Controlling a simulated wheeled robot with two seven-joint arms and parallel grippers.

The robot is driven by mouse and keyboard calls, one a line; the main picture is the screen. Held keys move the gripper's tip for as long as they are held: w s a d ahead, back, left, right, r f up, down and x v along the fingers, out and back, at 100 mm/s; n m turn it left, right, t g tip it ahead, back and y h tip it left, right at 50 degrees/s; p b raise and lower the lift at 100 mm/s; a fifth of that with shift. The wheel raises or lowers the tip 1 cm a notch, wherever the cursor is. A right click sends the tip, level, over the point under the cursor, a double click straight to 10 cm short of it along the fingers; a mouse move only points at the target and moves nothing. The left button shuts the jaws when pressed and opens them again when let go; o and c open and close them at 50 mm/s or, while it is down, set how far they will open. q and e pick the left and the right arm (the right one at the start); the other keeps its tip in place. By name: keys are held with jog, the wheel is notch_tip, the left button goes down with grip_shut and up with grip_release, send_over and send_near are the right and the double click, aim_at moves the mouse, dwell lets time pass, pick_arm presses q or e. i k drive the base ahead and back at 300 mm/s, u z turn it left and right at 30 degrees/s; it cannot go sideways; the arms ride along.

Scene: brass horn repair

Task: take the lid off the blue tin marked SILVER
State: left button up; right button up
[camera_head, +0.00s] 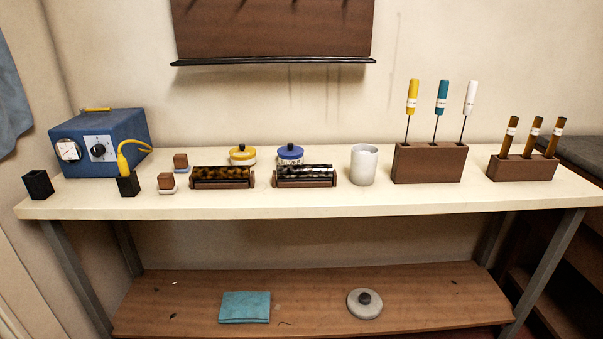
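The blue tin marked SILVER (290,159) stands upright on the pale bench top, toward the back and near the middle. Its blue lid (290,151) with a dark round knob sits on top of it. The lower front of the tin is partly hidden by a holder in front of it. Neither of my grippers shows in the head view.
A holder with a dark and silvery roll (304,176) stands right in front of the tin. A yellow-lidded tin (242,155) is to its left, a white cup (363,165) to its right. Wooden blocks with handled tools (429,163) stand further right. The bench's front strip is clear.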

aim_at(290, 149)
jog(key=z, duration=0.1)
jog(key=k, duration=0.45)
jog(key=u, duration=0.9)
jog(key=i, duration=1.3)
jog(key=z, duration=0.8)
